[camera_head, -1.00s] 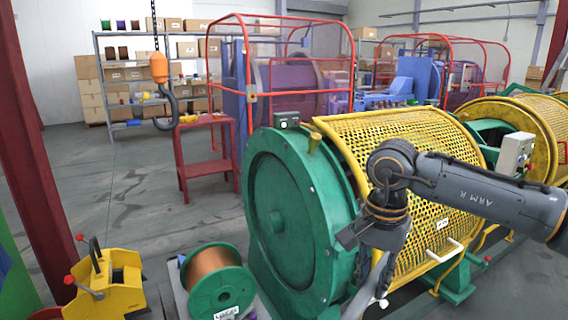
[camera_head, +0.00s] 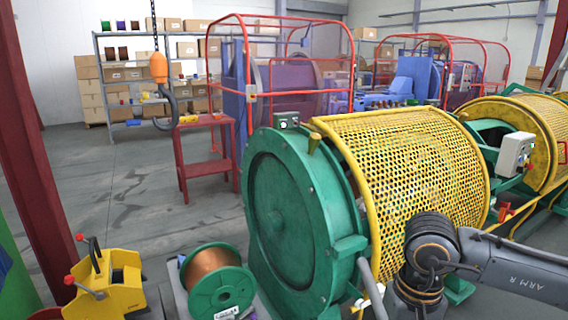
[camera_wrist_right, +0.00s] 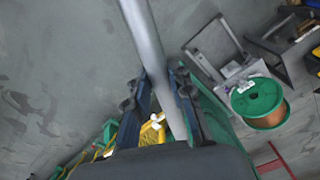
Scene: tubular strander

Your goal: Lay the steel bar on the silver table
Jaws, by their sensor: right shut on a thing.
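The steel bar (camera_wrist_right: 147,42) is a plain grey rod. In the right wrist view it runs from the top edge down between the fingers of my right gripper (camera_wrist_right: 160,92), which is shut on it. In the head view, a grey rod (camera_head: 372,288), apparently this bar, stands tilted at the bottom edge, beside my right wrist and in front of the yellow mesh guard. The right fingers are hidden there. A light grey stand (camera_head: 182,300) shows beside the copper spool; I cannot tell if it is the silver table. My left gripper is out of view.
The green strander drum (camera_head: 290,220) and yellow mesh guard (camera_head: 410,165) stand close to my right arm. A copper spool (camera_head: 217,282) and a yellow device (camera_head: 108,285) are at lower left. A hook (camera_head: 165,105) hangs at upper left.

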